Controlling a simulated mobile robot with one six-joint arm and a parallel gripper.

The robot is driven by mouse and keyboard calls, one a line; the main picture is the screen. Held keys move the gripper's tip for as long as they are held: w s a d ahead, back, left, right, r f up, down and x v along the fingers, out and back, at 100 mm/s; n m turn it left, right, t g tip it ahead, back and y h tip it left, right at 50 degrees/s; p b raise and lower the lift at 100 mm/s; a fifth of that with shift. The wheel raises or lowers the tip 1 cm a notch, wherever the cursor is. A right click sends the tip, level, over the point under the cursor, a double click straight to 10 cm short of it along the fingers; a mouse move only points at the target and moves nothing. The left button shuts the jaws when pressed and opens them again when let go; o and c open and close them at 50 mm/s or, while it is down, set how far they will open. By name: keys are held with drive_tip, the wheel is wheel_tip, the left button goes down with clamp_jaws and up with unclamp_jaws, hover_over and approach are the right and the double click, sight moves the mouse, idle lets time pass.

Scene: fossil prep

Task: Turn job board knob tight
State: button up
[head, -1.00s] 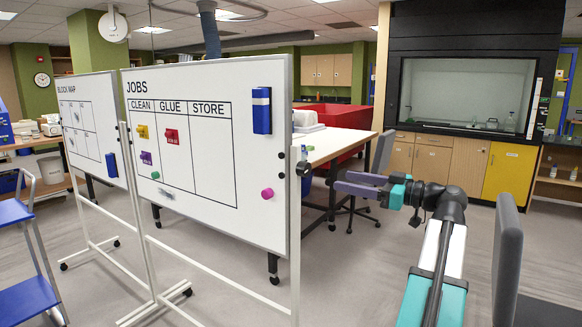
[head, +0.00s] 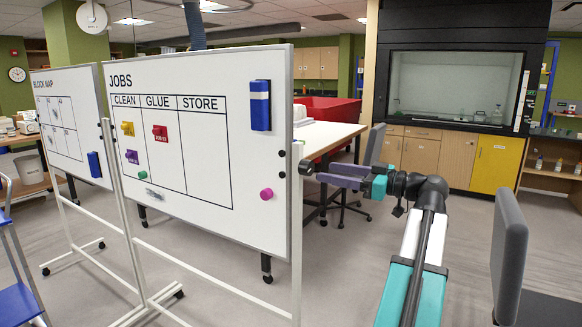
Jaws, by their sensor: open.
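The job board (head: 205,205) is a white board headed JOBS, with CLEAN, GLUE and STORE columns, on a white wheeled stand. A dark round knob (head: 306,167) sits at its right-hand upright. My gripper (head: 318,177) has purple fingers and points left at the knob from the right. Its jaws are open, with the fingertips close beside the knob. I cannot tell whether they touch it or reach around it. The knob's threaded side is hidden.
A second board, BLOCK MAP (head: 72,120), stands at left. A white-topped table (head: 335,137) with a red bin (head: 328,113) is behind the job board. A grey chair back (head: 507,258) stands close at right, beside my arm. Open floor lies behind my arm.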

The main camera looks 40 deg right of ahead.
sight(293, 166)
drive_tip(key=shift+d, duration=0.1)
drive_tip(key=shift+p+x, duration=0.85)
drive_tip(key=shift+x, duration=5.85)
drive_tip(key=shift+d, duration=0.1)
drive_tip(key=c, duration=1.1)
drive_tip(key=shift+o, duration=0.2)
